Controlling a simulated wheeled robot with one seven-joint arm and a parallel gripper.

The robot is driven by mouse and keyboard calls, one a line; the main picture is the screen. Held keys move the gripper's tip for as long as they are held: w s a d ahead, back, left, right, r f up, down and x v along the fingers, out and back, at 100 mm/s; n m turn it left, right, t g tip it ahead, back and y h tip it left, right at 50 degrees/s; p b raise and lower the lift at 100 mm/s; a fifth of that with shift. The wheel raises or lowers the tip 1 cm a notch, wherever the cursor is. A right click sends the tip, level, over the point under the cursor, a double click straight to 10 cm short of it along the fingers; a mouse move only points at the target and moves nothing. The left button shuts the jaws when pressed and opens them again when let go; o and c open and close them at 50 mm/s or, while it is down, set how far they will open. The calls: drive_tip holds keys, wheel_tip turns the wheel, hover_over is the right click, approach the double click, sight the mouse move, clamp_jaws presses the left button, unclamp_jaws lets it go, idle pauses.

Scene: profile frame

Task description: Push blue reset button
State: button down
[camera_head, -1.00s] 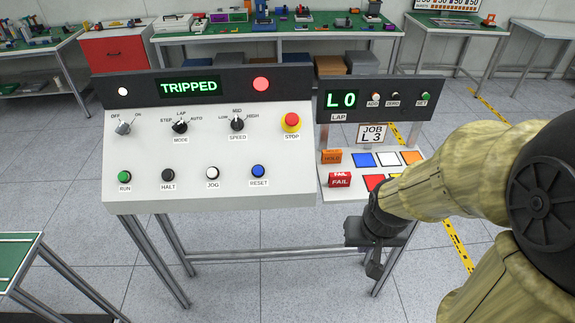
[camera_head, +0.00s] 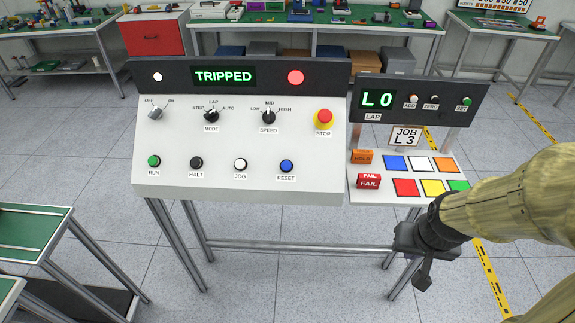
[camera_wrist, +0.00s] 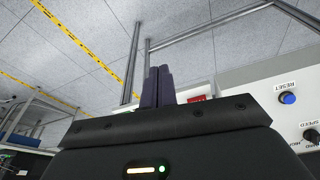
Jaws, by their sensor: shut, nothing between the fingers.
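The blue reset button (camera_head: 286,166) sits at the lower right of the sloped white control panel (camera_head: 320,185), above its RESET label. It also shows at the right of the wrist view (camera_wrist: 288,98). The panel's display (camera_head: 224,76) reads TRIPPED and a red lamp (camera_head: 296,77) is lit beside it. My gripper (camera_head: 423,280) is low and to the right of the panel, in front of the side console, apart from the button. In the wrist view its two dark fingers (camera_wrist: 158,86) are together, with nothing between them.
A red STOP button (camera_head: 324,117) and green, black and white buttons share the panel. The side console holds coloured tiles (camera_head: 405,188), a red FAIL block (camera_head: 368,181) and an orange HOLD block (camera_head: 362,157). A green-topped table (camera_head: 35,228) stands at the left.

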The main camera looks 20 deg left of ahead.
drive_tip(key=w+a+n+t+y+p, duration=0.1)
drive_tip(key=w+a+n+t+p, duration=0.2)
drive_tip(key=w+a, duration=0.4)
drive_tip(key=n+t+y+p, duration=0.1)
drive_tip(key=n+y+p, duration=0.5)
drive_tip(key=y, duration=0.5)
approach(286, 166)
drive_tip(key=s+a+r, duration=0.4)
drive_tip(key=a+r, duration=0.1)
drive_tip(key=r, duration=0.1)
drive_tip(key=shift+w+r+n+b, duration=0.1)
drive_tip(key=shift+w+n+b, duration=0.1)
drive_tip(key=shift+n+b, duration=0.25)
drive_tip(key=w+f+b, duration=0.1)
drive_tip(key=f, duration=0.1)
drive_tip(key=w+a+f+b, duration=0.1)
drive_tip(key=w+f, duration=0.1)
drive_tip(key=w+f+b, duration=0.2)
drive_tip(key=shift+w+a+f, duration=0.1)
drive_tip(key=shift+a+f, duration=0.05)
drive_tip(key=shift+f, duration=0.15)
drive_tip(key=shift+w+f, duration=0.1)
drive_tip(key=shift+w, duration=0.1)
